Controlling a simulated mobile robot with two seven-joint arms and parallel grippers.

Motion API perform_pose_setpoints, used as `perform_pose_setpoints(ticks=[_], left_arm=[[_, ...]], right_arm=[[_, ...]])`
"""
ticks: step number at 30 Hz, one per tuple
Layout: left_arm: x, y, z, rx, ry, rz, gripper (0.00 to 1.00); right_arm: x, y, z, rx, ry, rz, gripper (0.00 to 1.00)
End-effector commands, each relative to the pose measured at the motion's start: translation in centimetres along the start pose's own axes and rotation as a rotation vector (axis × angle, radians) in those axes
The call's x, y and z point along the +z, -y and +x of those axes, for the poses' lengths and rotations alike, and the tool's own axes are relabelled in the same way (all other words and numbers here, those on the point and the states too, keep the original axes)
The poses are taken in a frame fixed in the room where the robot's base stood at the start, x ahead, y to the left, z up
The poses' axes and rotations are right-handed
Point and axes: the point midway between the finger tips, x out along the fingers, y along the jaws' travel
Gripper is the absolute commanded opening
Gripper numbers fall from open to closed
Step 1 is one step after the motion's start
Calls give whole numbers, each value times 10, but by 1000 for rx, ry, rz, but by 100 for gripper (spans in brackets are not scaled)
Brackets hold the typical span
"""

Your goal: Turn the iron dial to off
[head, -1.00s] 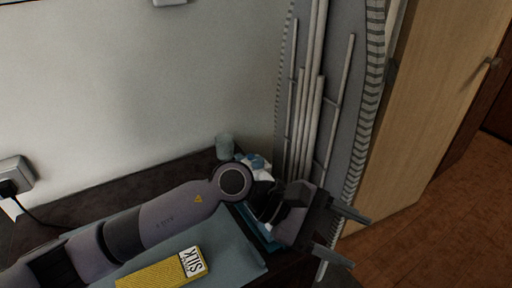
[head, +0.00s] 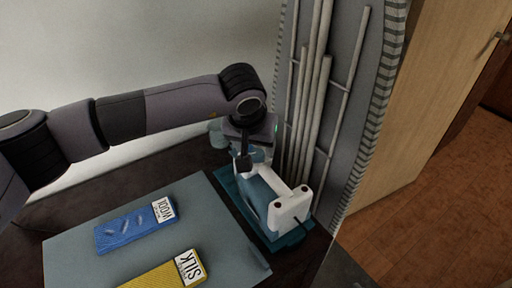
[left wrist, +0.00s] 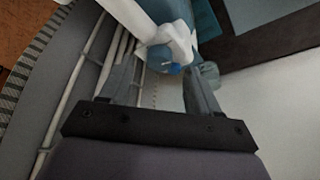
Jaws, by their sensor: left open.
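The white and blue iron (head: 290,207) sits on a teal stand (head: 237,197) at the right of the dark table. My left gripper (head: 243,160) is at the iron's far end and hides part of it. In the left wrist view the gripper (left wrist: 160,78) is open, with one finger on either side of a small blue dial (left wrist: 170,68) at the end of the white iron body (left wrist: 165,40). I cannot tell whether the fingers touch the dial, nor read its setting. My right gripper is not in view.
A grey-blue mat (head: 85,262) holds a blue wool box (head: 135,226) and a yellow silk box (head: 165,272). A pale cup (head: 216,133) stands behind the gripper. Grey pipes (head: 315,100) rise close beside the iron. A wooden door (head: 420,110) is at the right.

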Motion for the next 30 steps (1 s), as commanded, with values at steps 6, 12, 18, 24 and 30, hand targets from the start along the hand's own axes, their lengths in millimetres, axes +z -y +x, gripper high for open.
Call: perform_pose_setpoints(ticks=[6, 12, 18, 24, 30], left_arm=[[1, -1, 24, 1, 2, 0, 62], [0, -1, 28, 2, 0, 0, 62], [0, -1, 28, 2, 0, -1, 39], [0, -1, 28, 3, 0, -1, 6], [1, -1, 28, -6, 0, -21, 6]], right_arm=[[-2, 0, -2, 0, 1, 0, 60], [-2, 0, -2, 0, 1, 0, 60], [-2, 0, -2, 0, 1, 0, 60], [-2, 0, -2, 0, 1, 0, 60], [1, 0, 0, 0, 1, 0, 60]])
